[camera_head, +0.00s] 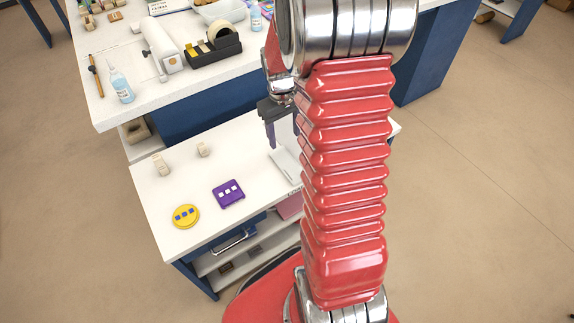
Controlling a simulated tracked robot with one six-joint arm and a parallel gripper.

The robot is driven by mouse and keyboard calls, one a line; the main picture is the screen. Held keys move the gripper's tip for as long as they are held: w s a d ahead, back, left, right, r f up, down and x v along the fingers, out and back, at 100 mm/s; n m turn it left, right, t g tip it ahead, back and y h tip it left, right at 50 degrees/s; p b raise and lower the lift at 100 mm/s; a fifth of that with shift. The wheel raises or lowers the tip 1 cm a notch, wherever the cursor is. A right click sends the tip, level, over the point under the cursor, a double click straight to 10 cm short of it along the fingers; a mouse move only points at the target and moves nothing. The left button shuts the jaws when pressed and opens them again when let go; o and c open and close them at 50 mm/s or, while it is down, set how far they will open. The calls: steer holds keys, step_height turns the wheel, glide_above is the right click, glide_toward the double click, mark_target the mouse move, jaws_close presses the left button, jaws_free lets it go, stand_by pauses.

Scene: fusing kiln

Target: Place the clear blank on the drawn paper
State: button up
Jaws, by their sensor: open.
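My gripper (281,136) hangs jaws down, open, above the back of the low white table (225,185), partly behind my red arm. No object shows between its fingers. A pale flat sheet or slab (286,167) lies on the table just below it. My arm hides its right part, and I cannot tell whether it is the drawn paper. I cannot make out the clear blank. A purple square piece (229,194) with small pale squares lies left of and nearer than the gripper. A yellow disc (186,216) with blue squares lies further left.
Two small cream blocks (162,165) (203,149) stand at the table's back left. A higher bench (115,118) behind holds a tape dispenser (213,46), a white roll (160,46) and a bottle (121,86). The table's left middle is clear.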

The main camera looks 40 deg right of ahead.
steer(key=shift+f, duration=0.1)
glide_above(287, 163)
steer(key=shift+s+a+f, duration=0.1)
steer(key=shift+a+f, duration=0.05)
steer(key=shift+f, duration=1.95)
steer(key=shift+s+a+f, duration=0.1)
steer(key=shift+a+f, duration=0.05)
steer(key=shift+f, duration=1.95)
steer(key=shift+d+f, duration=0.15)
steer(key=shift+f, duration=1.15)
steer(key=shift+d+f, duration=0.1)
steer(key=shift+f, duration=1.2)
steer(key=shift+c, duration=0.4)
steer(key=c, duration=1.2)
steer(key=shift+o, duration=0.2)
step_height(287, 163, up, 10)
